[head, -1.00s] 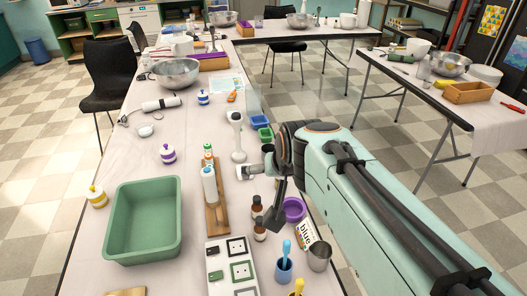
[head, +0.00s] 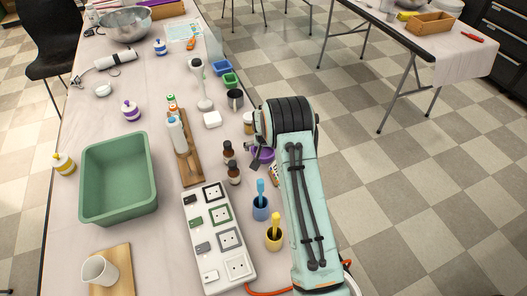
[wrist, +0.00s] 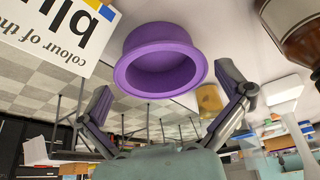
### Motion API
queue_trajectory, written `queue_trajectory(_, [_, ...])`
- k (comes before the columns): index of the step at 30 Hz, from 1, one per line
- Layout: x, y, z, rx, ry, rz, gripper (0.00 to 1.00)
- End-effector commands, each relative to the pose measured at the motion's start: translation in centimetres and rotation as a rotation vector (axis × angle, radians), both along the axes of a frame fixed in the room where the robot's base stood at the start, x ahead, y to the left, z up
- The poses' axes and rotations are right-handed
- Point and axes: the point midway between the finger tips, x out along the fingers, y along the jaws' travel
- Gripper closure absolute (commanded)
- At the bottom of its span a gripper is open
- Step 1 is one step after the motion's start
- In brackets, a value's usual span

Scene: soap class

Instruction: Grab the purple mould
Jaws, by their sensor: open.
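The purple mould (wrist: 160,58) is a round, hollow cup with a flared rim. In the wrist view it sits ahead of my gripper (wrist: 166,82), between the directions of the two spread fingers. My gripper is open and empty, and I see no finger touching the mould. In the head view the purple mould (head: 265,153) is on the table near its right edge, partly covered by my arm. My fingers are mostly hidden there.
A blue pot (head: 261,208) and a yellow pot (head: 274,238) stand nearer. A white power strip (head: 215,235) and green tub (head: 118,178) lie left.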

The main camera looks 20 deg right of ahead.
Motion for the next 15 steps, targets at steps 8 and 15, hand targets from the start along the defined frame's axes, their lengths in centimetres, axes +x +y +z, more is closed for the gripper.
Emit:
queue_trajectory(8, [0.7,-0.3,-1.7,0.0,-0.001,0.0,0.0])
queue_trajectory(15, [0.7,-0.3,-1.7,0.0,-0.001,0.0,0.22])
